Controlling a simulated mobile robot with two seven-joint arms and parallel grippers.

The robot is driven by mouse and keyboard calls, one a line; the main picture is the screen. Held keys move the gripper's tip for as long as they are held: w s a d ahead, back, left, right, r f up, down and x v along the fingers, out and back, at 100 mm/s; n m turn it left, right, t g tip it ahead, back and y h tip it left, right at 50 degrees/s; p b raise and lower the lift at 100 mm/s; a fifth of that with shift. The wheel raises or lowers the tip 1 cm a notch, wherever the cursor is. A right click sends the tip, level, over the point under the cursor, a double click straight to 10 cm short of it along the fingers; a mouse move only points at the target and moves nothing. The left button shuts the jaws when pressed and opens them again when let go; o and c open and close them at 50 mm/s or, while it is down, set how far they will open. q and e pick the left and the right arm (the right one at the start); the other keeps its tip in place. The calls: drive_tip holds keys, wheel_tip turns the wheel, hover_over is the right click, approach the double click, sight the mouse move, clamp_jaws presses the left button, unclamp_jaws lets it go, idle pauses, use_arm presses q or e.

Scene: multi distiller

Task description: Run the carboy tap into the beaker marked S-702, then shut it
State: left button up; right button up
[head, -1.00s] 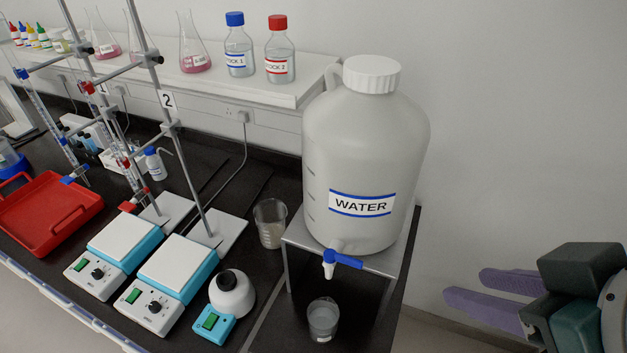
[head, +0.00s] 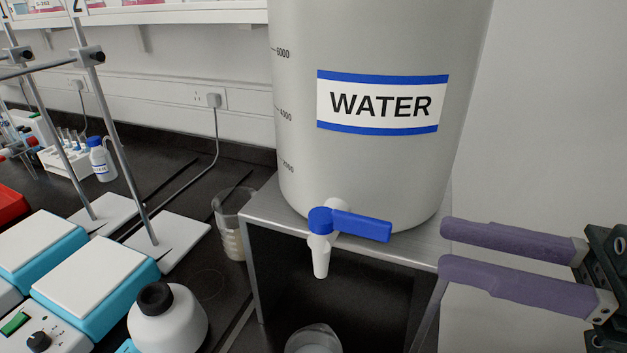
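The large white carboy (head: 375,165) labelled WATER stands on a metal stand (head: 262,215). Its tap has a white spout (head: 320,258) pointing down and a blue lever (head: 360,225) turned sideways to the right. No stream shows under the spout. A clear beaker (head: 313,340) stands below the spout, cut by the bottom edge; no marking on it is readable. Another beaker (head: 233,225) stands left of the stand, its marking also unreadable. My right gripper (head: 443,247) is open and empty, its two purple fingers to the right of the lever, apart from it. My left gripper is out of view.
A white round flask-like device (head: 167,318) with a black top and blue-sided hotplates (head: 95,290) stand at lower left. Retort stands (head: 112,140) rise behind them. The wall is at the right.

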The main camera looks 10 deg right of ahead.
sight(371, 219)
drive_tip(key=p+x, duration=0.1)
drive_tip(key=x, duration=0.7)
drive_tip(key=shift+w+a, duration=0.15)
drive_tip(key=shift+a, duration=0.05)
clamp_jaws()
drive_tip(key=shift+r, duration=0.1)
